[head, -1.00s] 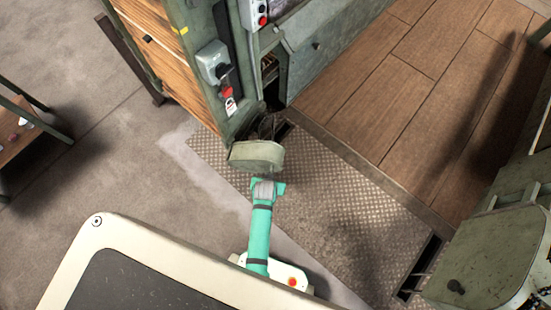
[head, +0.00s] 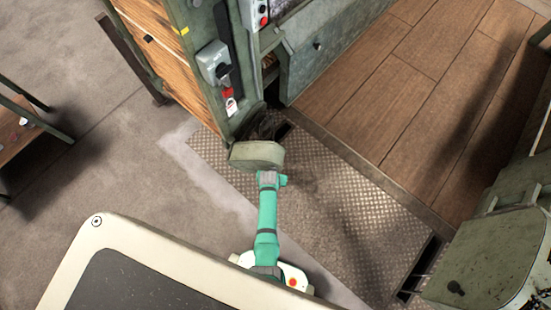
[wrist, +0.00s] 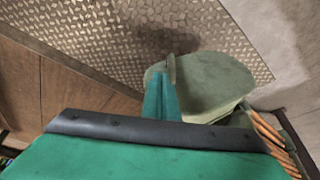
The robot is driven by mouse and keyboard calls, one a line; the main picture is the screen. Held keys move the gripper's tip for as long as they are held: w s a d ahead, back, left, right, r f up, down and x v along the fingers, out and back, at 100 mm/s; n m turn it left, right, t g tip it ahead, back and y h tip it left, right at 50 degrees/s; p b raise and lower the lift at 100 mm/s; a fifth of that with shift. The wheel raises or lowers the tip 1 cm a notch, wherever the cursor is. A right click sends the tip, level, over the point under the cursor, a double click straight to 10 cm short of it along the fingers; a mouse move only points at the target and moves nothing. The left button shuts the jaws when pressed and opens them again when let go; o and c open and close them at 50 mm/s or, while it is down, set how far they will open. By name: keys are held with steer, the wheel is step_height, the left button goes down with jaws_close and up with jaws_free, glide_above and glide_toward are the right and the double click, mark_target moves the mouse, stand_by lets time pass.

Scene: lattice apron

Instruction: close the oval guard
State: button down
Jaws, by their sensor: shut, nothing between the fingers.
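The oval guard (head: 257,154) is a grey-green rounded cover at the lower corner of the green machine cabinet, swung out from it, with a dark opening behind. In the wrist view the guard (wrist: 218,82) fills the middle right. My gripper (wrist: 171,72) is shut and empty, its tip overlapping the guard's left edge in that view. Whether it touches the guard I cannot tell. In the head view my teal arm reaches up to the guard's lower right edge, and the fingertips are not clear there.
Patterned metal plate (head: 340,220) covers the floor below and right. Another green machine part (head: 492,262) with a dark knob stands at the lower right. A bench (head: 22,135) is at far left.

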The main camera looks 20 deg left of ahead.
steer(key=shift+w+a+r, duration=0.1)
steer(key=shift+w+a, duration=0.05)
steer(key=shift+w, duration=0.8)
steer(key=shift+w+a, duration=0.15)
steer(key=shift+w, duration=0.8)
